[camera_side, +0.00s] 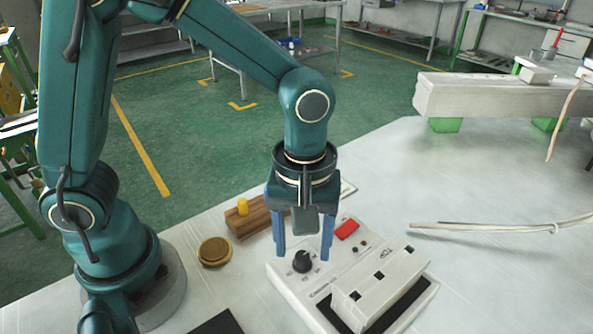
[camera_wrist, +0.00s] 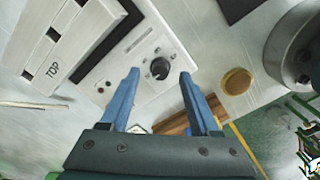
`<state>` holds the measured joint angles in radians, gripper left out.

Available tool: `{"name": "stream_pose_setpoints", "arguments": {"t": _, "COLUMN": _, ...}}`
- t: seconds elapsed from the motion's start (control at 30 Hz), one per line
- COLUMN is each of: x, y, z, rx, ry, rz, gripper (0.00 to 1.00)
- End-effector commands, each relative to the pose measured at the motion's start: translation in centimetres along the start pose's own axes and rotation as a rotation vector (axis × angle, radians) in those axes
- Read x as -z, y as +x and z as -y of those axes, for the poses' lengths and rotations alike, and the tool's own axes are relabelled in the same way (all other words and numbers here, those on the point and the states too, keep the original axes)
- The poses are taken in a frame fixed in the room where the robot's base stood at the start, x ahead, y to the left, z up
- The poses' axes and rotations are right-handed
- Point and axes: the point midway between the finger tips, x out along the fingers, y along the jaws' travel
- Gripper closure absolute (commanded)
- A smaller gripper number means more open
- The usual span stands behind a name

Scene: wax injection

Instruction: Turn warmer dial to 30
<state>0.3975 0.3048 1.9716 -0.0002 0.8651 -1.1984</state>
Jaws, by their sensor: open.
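The warmer (camera_side: 283,281) is a white box on the table with a black round dial (camera_side: 302,261) on its panel. The dial also shows in the wrist view (camera_wrist: 160,69), but its numbers are too small to read. A red switch (camera_side: 346,229) sits on the same panel. My gripper (camera_side: 304,250) has two blue fingers, spread apart and empty, above the warmer near the dial. In the wrist view the fingertips (camera_wrist: 159,72) stand on either side of the dial; I cannot tell how high they are above it.
A white block marked TOP (camera_wrist: 70,40) lies on the warmer beside the dial. A wooden block with a yellow peg (camera_side: 243,208) and a round brass-coloured piece (camera_side: 215,251) stand to the left. A white beam (camera_side: 480,96) is at the back right. The table at right is mostly clear.

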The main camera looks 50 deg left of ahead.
Motion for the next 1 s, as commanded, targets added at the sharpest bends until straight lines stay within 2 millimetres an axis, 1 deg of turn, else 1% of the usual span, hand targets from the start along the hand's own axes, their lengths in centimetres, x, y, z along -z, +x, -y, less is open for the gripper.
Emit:
{"name": "stream_pose_setpoints", "arguments": {"t": 0.03, "x": 0.0, "y": -0.8, "z": -0.1, "rx": -0.007, "ry": 0.000, "rz": -0.003, "gripper": 0.37}}
{"name": "stream_pose_setpoints", "arguments": {"t": 0.1, "x": 0.0, "y": -1.8, "z": -0.1, "rx": -0.006, "ry": 0.000, "rz": -0.002, "gripper": 0.37}}
{"name": "stream_pose_setpoints", "arguments": {"t": 0.2, "x": 0.0, "y": -2.9, "z": -0.1, "rx": -0.004, "ry": -0.001, "rz": -0.002, "gripper": 0.37}}
{"name": "stream_pose_setpoints", "arguments": {"t": 0.3, "x": 0.0, "y": -3.6, "z": 0.0, "rx": -0.003, "ry": -0.001, "rz": -0.001, "gripper": 0.37}}
{"name": "stream_pose_setpoints", "arguments": {"t": 0.63, "x": 0.0, "y": -3.8, "z": 0.1, "rx": 0.000, "ry": -0.002, "rz": 0.000, "gripper": 0.37}}
{"name": "stream_pose_setpoints", "arguments": {"t": 0.7, "x": 0.4, "y": -4.1, "z": 0.0, "rx": -0.012, "ry": -0.015, "rz": -0.005, "gripper": 0.37}}
{"name": "stream_pose_setpoints", "arguments": {"t": 0.77, "x": 0.9, "y": -4.9, "z": 0.0, "rx": -0.040, "ry": -0.033, "rz": -0.016, "gripper": 0.37}}
{"name": "stream_pose_setpoints", "arguments": {"t": 0.87, "x": 1.9, "y": -6.7, "z": 0.8, "rx": -0.099, "ry": -0.078, "rz": -0.043, "gripper": 0.37}}
{"name": "stream_pose_setpoints", "arguments": {"t": 0.93, "x": 2.5, "y": -8.0, "z": 1.8, "rx": -0.147, "ry": -0.089, "rz": -0.071, "gripper": 0.37}}
{"name": "stream_pose_setpoints", "arguments": {"t": 1.0, "x": 3.0, "y": -9.2, "z": 3.0, "rx": -0.193, "ry": -0.065, "rz": -0.108, "gripper": 0.37}}
